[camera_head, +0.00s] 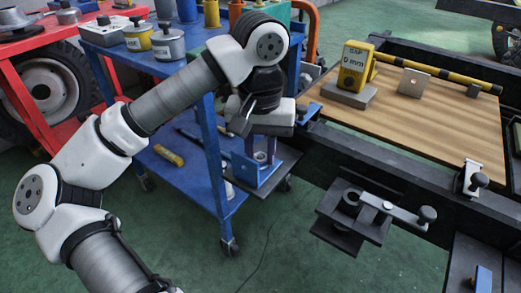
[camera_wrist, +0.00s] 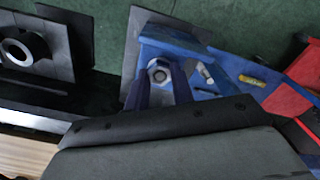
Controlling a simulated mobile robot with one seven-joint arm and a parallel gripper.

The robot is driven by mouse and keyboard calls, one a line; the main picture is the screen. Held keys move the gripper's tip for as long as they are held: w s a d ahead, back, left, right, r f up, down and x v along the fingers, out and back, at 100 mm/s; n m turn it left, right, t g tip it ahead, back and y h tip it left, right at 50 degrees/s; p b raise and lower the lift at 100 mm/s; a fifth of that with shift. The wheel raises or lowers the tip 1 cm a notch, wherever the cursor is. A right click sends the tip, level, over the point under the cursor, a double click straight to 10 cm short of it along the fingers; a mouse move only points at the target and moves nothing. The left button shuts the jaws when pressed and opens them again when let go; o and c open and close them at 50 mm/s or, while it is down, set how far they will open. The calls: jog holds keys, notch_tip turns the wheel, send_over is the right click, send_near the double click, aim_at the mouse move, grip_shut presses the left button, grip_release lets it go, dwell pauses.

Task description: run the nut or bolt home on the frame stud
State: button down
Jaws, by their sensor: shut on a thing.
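My gripper (camera_head: 264,153) points down over a blue bracket (camera_head: 270,178) at the left side of the dark frame. In the wrist view, its two dark blue fingers (camera_wrist: 160,84) are shut on a small grey nut or bolt head (camera_wrist: 158,71) with a round middle. The piece is at the blue bracket (camera_wrist: 190,50), which lies on a dark plate. The stud itself is hidden, and I cannot tell how far down the piece sits.
A second dark plate with a ring and a clamp arm (camera_head: 388,208) juts from the frame. A blue cart (camera_head: 190,185) stands close to the left of my gripper.

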jog(key=shift+a, duration=0.1)
jog(key=m, duration=0.6)
jog(key=c, duration=1.1)
grip_release()
jog(key=shift+c, duration=0.5)
jog(key=shift+c, duration=0.7)
